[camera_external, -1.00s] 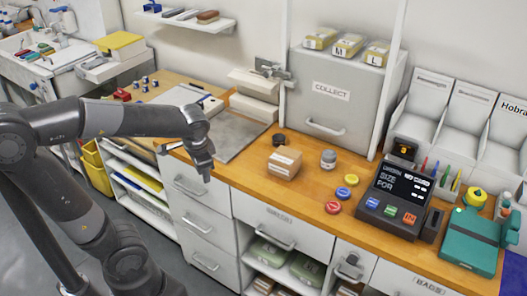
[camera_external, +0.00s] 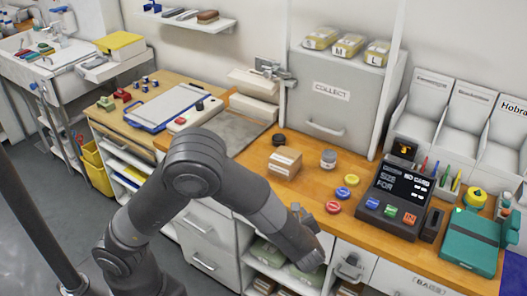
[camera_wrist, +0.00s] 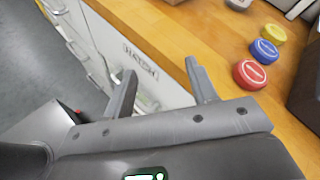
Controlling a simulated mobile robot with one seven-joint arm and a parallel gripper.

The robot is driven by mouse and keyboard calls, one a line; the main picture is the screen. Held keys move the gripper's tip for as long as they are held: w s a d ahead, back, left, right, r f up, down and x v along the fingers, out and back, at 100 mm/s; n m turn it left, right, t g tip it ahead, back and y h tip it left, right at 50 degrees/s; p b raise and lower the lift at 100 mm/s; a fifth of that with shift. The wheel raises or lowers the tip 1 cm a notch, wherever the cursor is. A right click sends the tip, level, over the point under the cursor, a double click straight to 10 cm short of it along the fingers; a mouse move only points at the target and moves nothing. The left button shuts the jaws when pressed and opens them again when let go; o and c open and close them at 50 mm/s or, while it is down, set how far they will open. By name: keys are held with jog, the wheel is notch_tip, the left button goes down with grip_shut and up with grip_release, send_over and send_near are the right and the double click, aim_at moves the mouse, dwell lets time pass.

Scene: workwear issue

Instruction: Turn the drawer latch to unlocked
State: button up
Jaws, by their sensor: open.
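The drawer latch (camera_external: 350,268) is a grey fitting on the white front under the wooden counter, right of my forearm in the external view. I cannot make out its turned position, and I do not clearly see it in the wrist view. My gripper (camera_wrist: 160,75) is open with nothing between its two fingers. It is in front of the counter edge, beside a white drawer front with a label (camera_wrist: 141,60). In the external view my gripper (camera_external: 306,215) is partly hidden by my wrist, left of the latch and apart from it.
Red (camera_external: 333,207), blue (camera_external: 343,193) and yellow (camera_external: 351,180) round discs lie on the counter (camera_external: 300,197) near its edge. A cardboard box (camera_external: 285,163), a dark terminal (camera_external: 397,200) and a teal device (camera_external: 470,240) stand there too. Open floor lies left.

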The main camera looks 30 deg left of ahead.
jog(key=s+d+f+m+t+h, duration=0.3)
jog(key=d+f+m+t, duration=0.25)
jog(key=d, duration=0.45)
jog(key=m+t+h, duration=0.2)
jog(key=m+h, duration=0.3)
jog(key=m, duration=0.2)
send_near(350, 264)
jog(key=w, duration=0.9)
jog(key=shift+w+r, duration=0.1)
jog(key=shift+w, duration=0.1)
jog(key=shift+c, duration=0.5)
jog(key=c, duration=0.9)
jog(key=shift+m, duration=0.25)
